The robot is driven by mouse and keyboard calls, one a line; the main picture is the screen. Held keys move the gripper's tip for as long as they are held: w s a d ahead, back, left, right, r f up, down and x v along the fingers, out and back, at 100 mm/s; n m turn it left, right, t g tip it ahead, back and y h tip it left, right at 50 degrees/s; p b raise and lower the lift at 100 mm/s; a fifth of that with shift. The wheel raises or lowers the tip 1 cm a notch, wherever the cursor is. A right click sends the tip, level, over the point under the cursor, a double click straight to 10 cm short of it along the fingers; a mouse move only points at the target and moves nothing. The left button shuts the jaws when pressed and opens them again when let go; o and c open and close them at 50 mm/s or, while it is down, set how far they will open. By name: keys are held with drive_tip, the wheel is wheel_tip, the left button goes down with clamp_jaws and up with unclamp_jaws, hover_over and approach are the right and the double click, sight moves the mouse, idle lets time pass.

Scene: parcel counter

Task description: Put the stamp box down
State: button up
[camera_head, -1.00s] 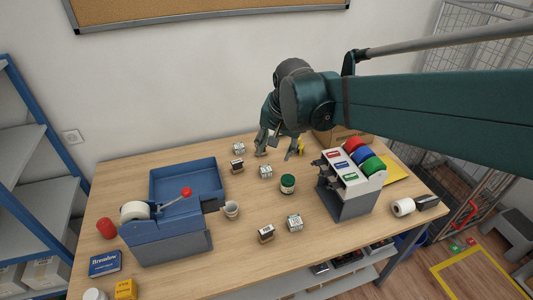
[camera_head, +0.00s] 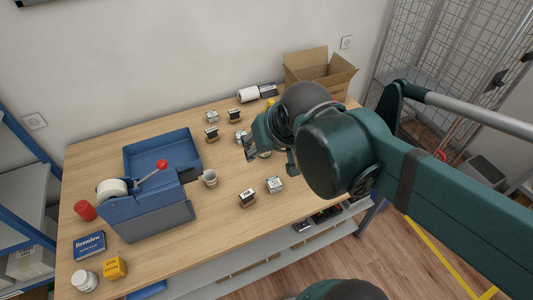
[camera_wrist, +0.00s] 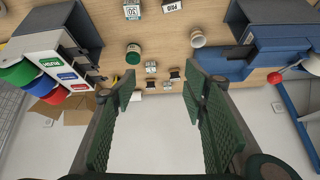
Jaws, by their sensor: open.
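Several small white printed boxes stand on the table, any of which could be the stamp box. One (camera_head: 274,185) is near the front edge, one (camera_head: 212,117) is towards the back, and one (camera_head: 240,135) is beside my gripper (camera_head: 270,157). My gripper is above the table, its fingers spread. In the wrist view, the gripper (camera_wrist: 158,105) is open with nothing between its fingers. There a white box marked 30 (camera_wrist: 132,11) is at the top, and smaller boxes (camera_wrist: 151,68) show beyond the fingers. All the boxes are apart from the fingers.
Dark-topped stamps (camera_head: 246,197) stand among the boxes. An open carton (camera_head: 310,72) is behind.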

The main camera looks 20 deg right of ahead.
drive_tip(key=shift+s+a+f+n+t, duration=0.15)
drive_tip(key=shift+s+f+n, duration=0.15)
drive_tip(key=shift+s, duration=0.3)
drive_tip(key=shift+s+d+f+n+t, duration=0.15)
drive_tip(key=shift+s+n, duration=0.15)
drive_tip(key=shift+s, duration=0.25)
drive_tip(key=shift+o, duration=0.4)
drive_tip(key=shift+w+a+r, duration=0.1)
idle(0.7)
